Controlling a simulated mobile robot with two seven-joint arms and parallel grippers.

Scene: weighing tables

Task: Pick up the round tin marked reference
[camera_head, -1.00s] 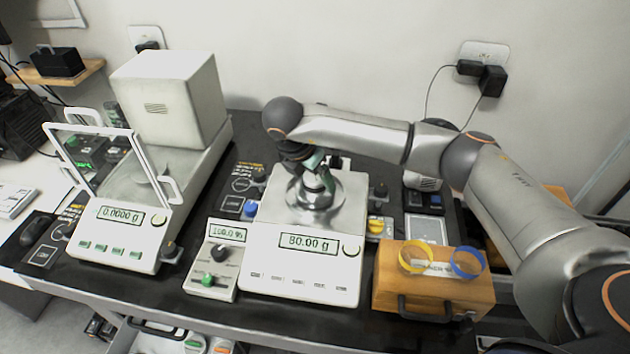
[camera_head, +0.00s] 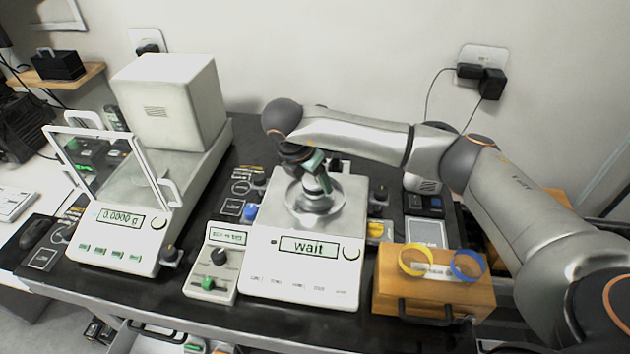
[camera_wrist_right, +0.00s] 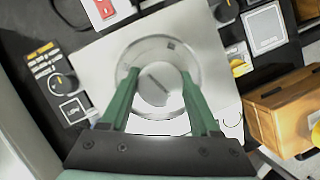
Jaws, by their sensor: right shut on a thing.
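A round silver tin (camera_wrist_right: 158,86) shows from above in the right wrist view, between the two green fingers of my right gripper (camera_wrist_right: 160,98). The gripper is shut on the tin. A dark marking on its lid is too small to read. In the head view my right gripper (camera_head: 317,188) points down over the round pan (camera_head: 297,210) of the middle balance (camera_head: 262,268), whose display reads "wait". I cannot tell whether the tin still touches the pan. My left gripper is not in view.
An analytical balance (camera_head: 112,245) with a raised glass door stands left, reading 0.0000 g. A small control box (camera_head: 208,270) sits left of the middle balance. A wooden box (camera_head: 432,295) with a yellow and a blue ring stands to its right. Knobs crowd both sides.

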